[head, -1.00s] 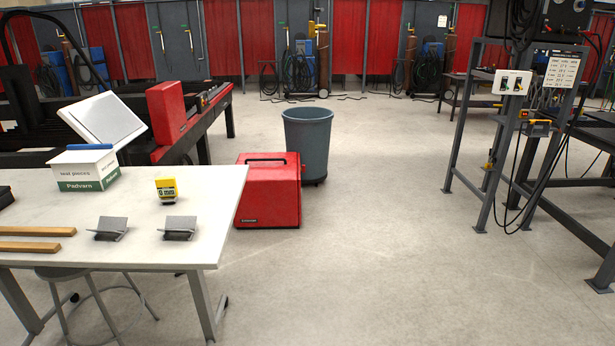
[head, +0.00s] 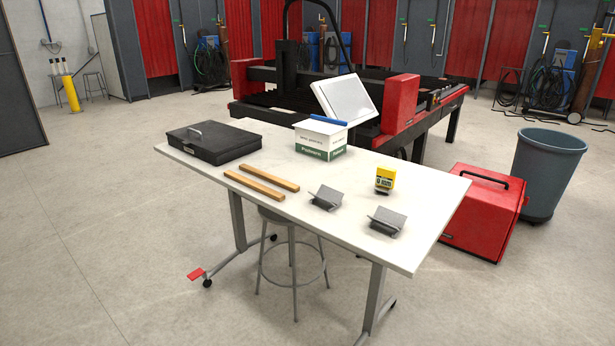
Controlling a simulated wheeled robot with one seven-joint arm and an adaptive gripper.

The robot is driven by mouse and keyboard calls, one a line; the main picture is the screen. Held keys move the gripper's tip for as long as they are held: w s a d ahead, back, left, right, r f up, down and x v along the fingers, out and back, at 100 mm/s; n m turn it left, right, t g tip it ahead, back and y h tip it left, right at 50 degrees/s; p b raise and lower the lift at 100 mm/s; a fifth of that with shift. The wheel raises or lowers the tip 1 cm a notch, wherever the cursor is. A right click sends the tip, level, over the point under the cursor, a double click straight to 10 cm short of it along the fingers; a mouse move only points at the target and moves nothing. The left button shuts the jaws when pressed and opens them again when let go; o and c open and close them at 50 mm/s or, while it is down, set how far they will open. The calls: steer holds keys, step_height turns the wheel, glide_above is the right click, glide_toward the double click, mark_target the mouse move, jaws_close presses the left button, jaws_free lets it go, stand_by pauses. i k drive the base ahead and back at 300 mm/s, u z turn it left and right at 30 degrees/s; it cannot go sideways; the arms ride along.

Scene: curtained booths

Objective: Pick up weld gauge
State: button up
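The yellow gauge (head: 385,178), with a small grey display and a dark foot, stands upright on the right part of the white table (head: 423,213). It is the only thing in view that looks like the weld gauge. A grey angled metal piece (head: 387,219) lies just in front of it, and a second one (head: 326,197) lies to its left. My gripper is not in view.
On the table are a black case (head: 214,142), a white-green box (head: 321,140) with a blue item on top, and two wooden bars (head: 262,180). A stool (head: 293,265) stands underneath. A red box (head: 480,212) and grey bin (head: 545,172) stand right. Front-left floor is clear.

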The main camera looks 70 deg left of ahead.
mark_target(386, 178)
steer(key=u, duration=1.8)
